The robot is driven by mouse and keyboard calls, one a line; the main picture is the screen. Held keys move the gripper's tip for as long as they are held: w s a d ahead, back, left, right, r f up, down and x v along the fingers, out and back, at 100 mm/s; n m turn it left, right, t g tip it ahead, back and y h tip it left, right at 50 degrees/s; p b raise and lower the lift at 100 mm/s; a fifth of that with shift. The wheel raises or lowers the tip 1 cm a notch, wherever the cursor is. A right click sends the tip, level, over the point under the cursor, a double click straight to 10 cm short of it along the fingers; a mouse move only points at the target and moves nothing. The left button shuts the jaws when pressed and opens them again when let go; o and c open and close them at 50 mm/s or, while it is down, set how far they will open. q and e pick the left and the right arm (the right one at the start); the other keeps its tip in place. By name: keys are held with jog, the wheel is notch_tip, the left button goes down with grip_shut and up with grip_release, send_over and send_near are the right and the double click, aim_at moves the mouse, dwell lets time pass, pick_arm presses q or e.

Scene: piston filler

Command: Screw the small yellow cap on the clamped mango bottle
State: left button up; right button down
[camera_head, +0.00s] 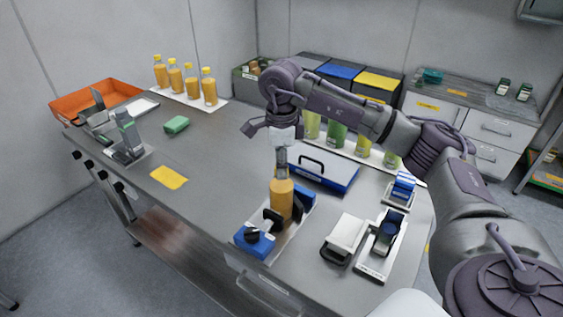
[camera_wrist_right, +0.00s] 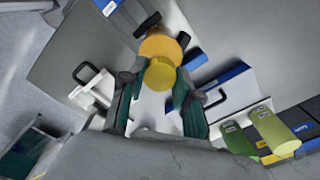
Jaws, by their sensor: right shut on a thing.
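The mango bottle (camera_head: 282,198), filled with orange juice, stands upright in a blue clamp (camera_head: 256,241) near the front of the table. It also shows beyond the cap in the wrist view (camera_wrist_right: 158,46). My right gripper (camera_head: 281,163) points down directly above the bottle neck. In the wrist view the small yellow cap (camera_wrist_right: 160,74) sits between its fingertips (camera_wrist_right: 158,88), and the gripper is shut on it. The cap overlaps the bottle top there; I cannot tell whether they touch. In the head view the fingers hide the cap. My left gripper is not in view.
A blue-and-white case (camera_head: 326,171) lies right of the bottle, with green bottles (camera_head: 337,133) behind it. Capped orange bottles (camera_head: 192,87) and an orange tray (camera_head: 95,97) stand at the back left. A yellow cloth (camera_head: 169,177) lies on clear table to the left.

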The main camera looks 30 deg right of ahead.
jog(key=m, duration=0.3)
jog(key=shift+p, duration=0.3)
jog(key=m, duration=0.4)
jog(key=shift+m, duration=0.3)
jog(key=c, duration=0.7)
grip_release()
jog(key=shift+c, duration=0.2)
jog(key=shift+p, duration=0.3)
jog(key=shift+r+p, duration=2.4)
jog(key=shift+r, duration=1.15)
jog(key=shift+f, duration=0.1)
